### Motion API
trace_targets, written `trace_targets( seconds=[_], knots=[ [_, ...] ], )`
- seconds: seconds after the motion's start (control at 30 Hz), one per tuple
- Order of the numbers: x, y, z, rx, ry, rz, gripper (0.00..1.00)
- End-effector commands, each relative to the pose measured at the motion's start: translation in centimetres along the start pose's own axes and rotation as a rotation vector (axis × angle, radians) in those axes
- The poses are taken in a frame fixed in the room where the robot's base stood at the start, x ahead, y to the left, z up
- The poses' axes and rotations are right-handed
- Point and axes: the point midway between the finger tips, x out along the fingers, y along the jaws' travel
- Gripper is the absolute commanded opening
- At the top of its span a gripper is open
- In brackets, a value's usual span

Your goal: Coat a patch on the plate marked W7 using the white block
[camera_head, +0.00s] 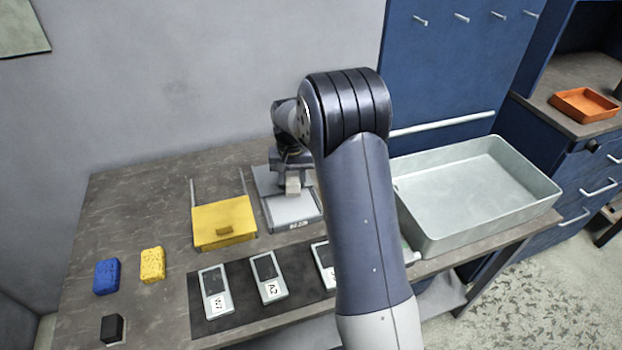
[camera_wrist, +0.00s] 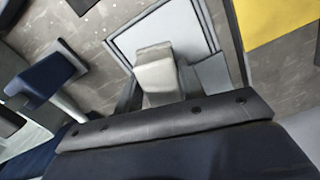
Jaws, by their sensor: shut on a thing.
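The plate marked W7 (camera_head: 216,291) lies at the left end of a dark mat (camera_head: 205,327), a pale frame with a dark upper panel. My gripper (camera_head: 293,178) is shut on the white block (camera_head: 293,187), which points down over a shallow grey tray (camera_head: 291,207) with a small dark label on its front. In the wrist view the white block (camera_wrist: 156,76) sits between the fingers, with the pale-rimmed tray (camera_wrist: 118,40) behind it. I cannot tell whether the block touches the tray. The block's far face is hidden.
A plate marked A2 (camera_head: 269,278) and a third plate (camera_head: 323,262), partly behind my arm, share the mat. A yellow box (camera_head: 224,225), yellow sponge (camera_head: 152,265), blue sponge (camera_head: 107,276) and black block (camera_head: 112,328) stand left. A large pale basin (camera_head: 480,222) stands right.

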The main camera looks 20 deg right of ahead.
Motion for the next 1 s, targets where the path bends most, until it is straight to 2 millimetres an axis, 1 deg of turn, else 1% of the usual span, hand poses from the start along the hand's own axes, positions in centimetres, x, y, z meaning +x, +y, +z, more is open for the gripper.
trace_targets(
  seconds=[0.1,0.27,0.47,0.7,0.8,1.0],
  knots=[
    [0.2,-0.6,-0.3,-0.011,0.000,0.000,0.19],
    [0.9,-0.6,-0.3,-0.012,0.000,0.000,0.19],
    [2.7,-0.6,-0.3,-0.011,-0.001,0.000,0.19],
    [5.2,-0.6,-0.3,-0.011,0.000,0.000,0.19],
    [5.9,-0.6,-0.3,-0.011,0.000,0.000,0.19],
    [6.2,-0.6,-0.3,-0.011,0.000,0.000,0.19]
  ],
)
